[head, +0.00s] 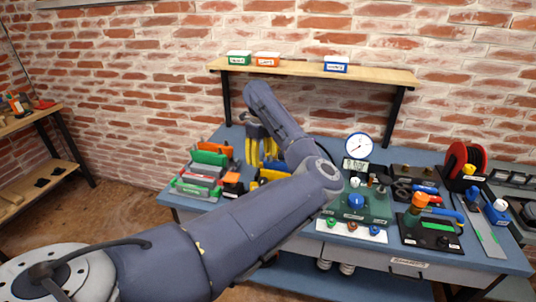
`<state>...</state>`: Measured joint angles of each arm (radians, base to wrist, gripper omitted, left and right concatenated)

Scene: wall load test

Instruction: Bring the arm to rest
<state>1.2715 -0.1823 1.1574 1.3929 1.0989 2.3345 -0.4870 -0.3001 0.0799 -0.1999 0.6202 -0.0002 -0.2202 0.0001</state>
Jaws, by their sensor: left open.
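My left arm comes in from the lower left, bends at an elbow near the middle and folds back up to the left. My left gripper (262,158) hangs fingers down from its wrist, over the left part of the blue workbench (305,152). Its yellow fingers are apart, and I see nothing held between them. The forearm hides part of the bench behind it. My right gripper is not in view.
Green and orange items stand in a rack (199,183) left of the gripper. A gauge (358,146), a green fixture (372,207) and a red reel (466,158) stand to the right. A wooden shelf (300,71) with small boxes is behind, against the brick wall.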

